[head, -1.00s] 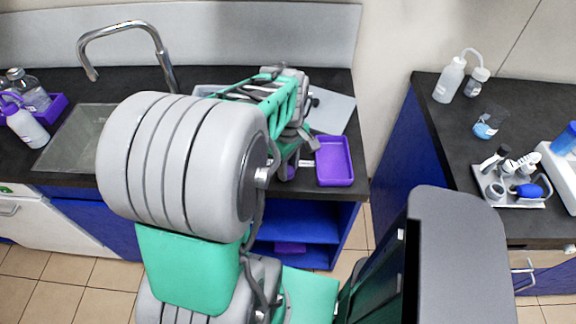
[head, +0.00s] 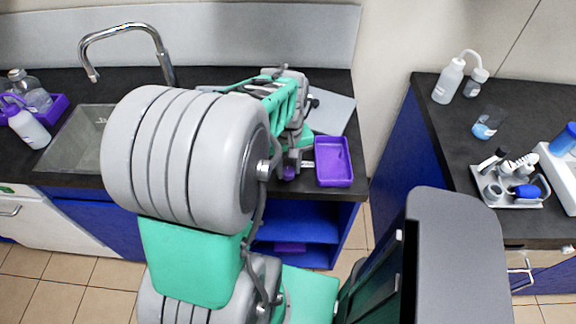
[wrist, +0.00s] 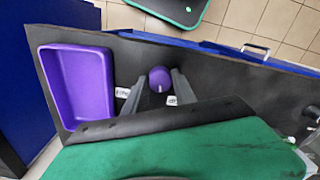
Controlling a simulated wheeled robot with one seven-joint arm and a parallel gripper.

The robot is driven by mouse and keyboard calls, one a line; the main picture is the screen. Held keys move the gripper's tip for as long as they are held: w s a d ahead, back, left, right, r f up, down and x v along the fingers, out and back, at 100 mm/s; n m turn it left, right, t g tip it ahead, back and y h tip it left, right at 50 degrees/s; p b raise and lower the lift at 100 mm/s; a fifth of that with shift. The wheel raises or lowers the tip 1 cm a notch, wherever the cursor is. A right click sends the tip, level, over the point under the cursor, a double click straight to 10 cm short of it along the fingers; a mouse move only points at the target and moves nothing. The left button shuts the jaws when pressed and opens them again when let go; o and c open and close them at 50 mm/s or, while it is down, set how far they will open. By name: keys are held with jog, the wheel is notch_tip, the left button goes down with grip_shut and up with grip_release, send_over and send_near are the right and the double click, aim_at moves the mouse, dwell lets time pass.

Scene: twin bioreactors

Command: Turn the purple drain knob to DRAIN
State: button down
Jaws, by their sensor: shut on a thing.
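The purple drain knob (wrist: 160,79) shows in the wrist view, round, with a white mark on its near side. My gripper (wrist: 156,84) has one grey finger on each side of the knob and is shut on it. Small white labels with dark print (wrist: 122,92) lie on both sides of the knob; their words are too small to read surely. In the head view the knob (head: 289,173) is a small purple patch beneath my gripper, mostly hidden by my arm.
A purple tray (head: 334,162) lies on the black counter just right of the knob. A sink (head: 78,140) with a tall faucet (head: 128,27) is at the left. A second counter (head: 440,110) with bottles and tools stands at the right, across a gap.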

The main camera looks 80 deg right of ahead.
aim_at(288, 171)
jog(key=m, duration=0.5)
jog(key=shift+m+p, duration=0.3)
jog(key=m, duration=0.5)
jog(key=shift+m, duration=0.3)
jog(key=c, duration=1)
grip_release()
notch_tip(288, 171, up, 8)
jog(key=shift+f, duration=0.1)
